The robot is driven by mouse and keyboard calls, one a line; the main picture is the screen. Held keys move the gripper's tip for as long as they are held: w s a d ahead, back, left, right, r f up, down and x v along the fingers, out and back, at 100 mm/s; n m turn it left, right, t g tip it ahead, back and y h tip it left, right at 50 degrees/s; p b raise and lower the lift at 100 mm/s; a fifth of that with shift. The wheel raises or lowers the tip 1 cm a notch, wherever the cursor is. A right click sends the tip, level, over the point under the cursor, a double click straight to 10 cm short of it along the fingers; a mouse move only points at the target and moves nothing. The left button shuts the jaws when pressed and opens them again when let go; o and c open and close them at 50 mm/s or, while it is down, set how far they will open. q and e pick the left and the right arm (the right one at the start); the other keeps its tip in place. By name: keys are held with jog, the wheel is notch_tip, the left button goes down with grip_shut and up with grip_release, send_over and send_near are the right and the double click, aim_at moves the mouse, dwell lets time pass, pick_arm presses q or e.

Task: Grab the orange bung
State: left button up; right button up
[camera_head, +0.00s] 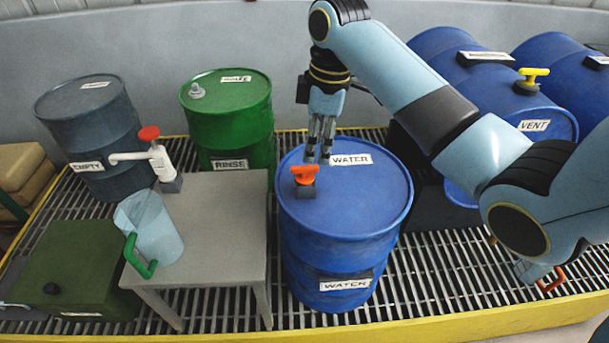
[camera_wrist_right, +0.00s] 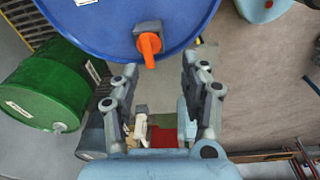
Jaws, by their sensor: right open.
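The orange bung (camera_head: 304,173) is on top of the blue WATER drum (camera_head: 365,205), near the left side of its lid, on a small grey block. My right gripper (camera_head: 320,150) is open, pointing down just above and slightly right of the bung in the head view. Its fingers are empty. In the right wrist view the bung (camera_wrist_right: 149,45) lies beyond the gap between the open fingertips (camera_wrist_right: 160,68), apart from both. My left gripper is not in view.
A green RINSE drum (camera_head: 228,110) and a grey EMPTY drum (camera_head: 95,125) stand to the left. A grey table (camera_head: 220,225) holds a clear jug (camera_head: 155,228) with a green handle.

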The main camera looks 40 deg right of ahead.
aim_at(305, 167)
jog(key=w, duration=0.2)
jog(key=r+n, duration=0.1)
jog(key=shift+w+d+r, duration=0.1)
jog(key=shift+w+d, duration=0.25)
jog(key=shift+w, duration=0.05)
jog(key=f, duration=0.3)
jog(key=a+f, duration=0.1)
jog(key=f, duration=0.6)
jog(key=shift+w+a+f, duration=0.15)
jog(key=shift+w, duration=0.1)
jog(key=shift+s, duration=0.1)
grip_shut()
